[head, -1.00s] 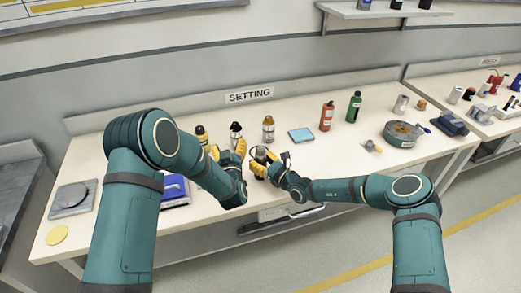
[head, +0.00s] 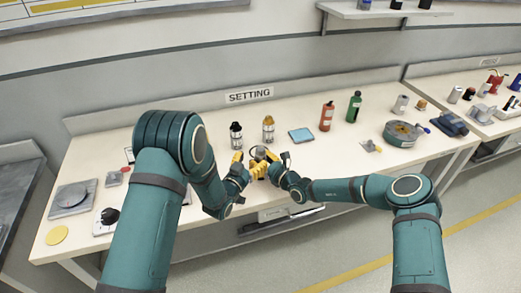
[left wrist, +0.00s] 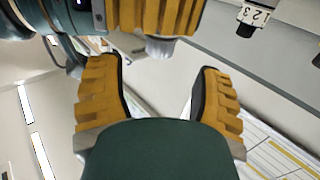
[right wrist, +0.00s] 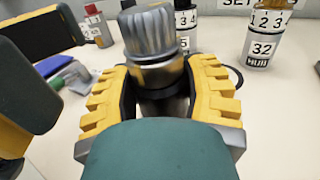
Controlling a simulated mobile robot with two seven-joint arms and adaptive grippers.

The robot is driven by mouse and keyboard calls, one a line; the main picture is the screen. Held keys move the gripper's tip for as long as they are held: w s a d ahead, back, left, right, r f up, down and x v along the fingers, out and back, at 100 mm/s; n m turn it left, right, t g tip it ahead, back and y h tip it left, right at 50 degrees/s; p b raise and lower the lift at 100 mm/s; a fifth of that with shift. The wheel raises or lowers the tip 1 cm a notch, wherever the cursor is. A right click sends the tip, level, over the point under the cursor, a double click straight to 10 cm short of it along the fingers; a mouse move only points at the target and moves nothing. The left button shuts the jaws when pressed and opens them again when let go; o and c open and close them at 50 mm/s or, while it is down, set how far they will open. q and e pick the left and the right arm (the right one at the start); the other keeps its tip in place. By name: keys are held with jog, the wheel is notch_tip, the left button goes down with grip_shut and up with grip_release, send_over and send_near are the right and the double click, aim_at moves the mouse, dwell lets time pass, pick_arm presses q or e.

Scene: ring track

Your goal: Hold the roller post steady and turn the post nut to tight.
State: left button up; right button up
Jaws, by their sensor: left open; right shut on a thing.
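The roller post (right wrist: 160,98) stands between the fingers of my right gripper (right wrist: 160,90), which is shut on its dark lower part. The post nut (right wrist: 150,30) is a silver ribbed cap on top of a smooth metal collar. In the head view my right gripper (head: 265,161) holds the post near the table's front edge. My left gripper (head: 243,166) is open just left of it, fingers pointing at the post. In the left wrist view a grey end of the nut (left wrist: 160,48) shows just beyond the open left fingertips (left wrist: 154,68), apparently not gripped.
A dark bottle (head: 236,136) and an orange-topped bottle (head: 268,130) stand behind the grippers. A dial box (head: 107,219) and yellow disc (head: 57,235) are at left.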

aim_at(258, 152)
pick_arm(q)
jog(key=x, duration=0.6)
jog(key=shift+w+d, duration=0.15)
jog(key=shift+w, duration=0.05)
grip_shut()
